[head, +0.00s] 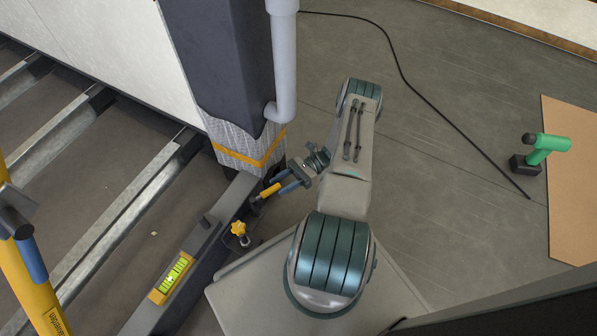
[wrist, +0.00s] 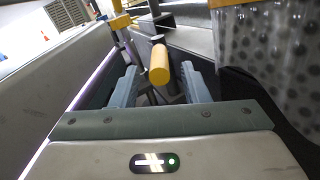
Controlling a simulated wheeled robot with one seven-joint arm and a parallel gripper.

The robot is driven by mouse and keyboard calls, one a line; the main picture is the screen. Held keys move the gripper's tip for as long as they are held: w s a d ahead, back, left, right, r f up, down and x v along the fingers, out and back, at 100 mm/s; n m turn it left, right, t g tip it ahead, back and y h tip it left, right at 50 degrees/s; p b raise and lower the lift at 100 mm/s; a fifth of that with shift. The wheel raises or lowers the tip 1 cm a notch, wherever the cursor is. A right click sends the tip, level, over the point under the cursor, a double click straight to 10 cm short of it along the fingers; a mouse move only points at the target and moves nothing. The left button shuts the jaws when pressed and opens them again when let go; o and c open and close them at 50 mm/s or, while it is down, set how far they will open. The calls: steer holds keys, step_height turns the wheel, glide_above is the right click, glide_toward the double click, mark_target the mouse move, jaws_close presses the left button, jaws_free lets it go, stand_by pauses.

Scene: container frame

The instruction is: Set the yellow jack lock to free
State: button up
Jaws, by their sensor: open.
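A lever with a yellow cylindrical grip (head: 270,190) sticks out from the dark beam near the foot of the post. In the wrist view the yellow grip (wrist: 159,72) stands between my two blue-grey fingers, with a visible gap on each side. My gripper (head: 282,183) is open around or just short of the grip; the depth is hard to tell. The gripper also shows in the wrist view (wrist: 160,88). No lock or free marking is readable. A yellow star knob (head: 239,228) sits on the beam, left of and below the lever.
The dark post (head: 218,60) with a grey pipe (head: 284,60) and a wrapped, yellow-banded foot stands close beside my gripper. A spirit level vial (head: 173,277) lies on the beam (head: 215,240). A yellow tube (head: 30,285) is at far left. Open floor lies right, with a green tool (head: 546,146).

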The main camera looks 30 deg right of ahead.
steer(key=d, duration=0.9)
stand_by(0.3)
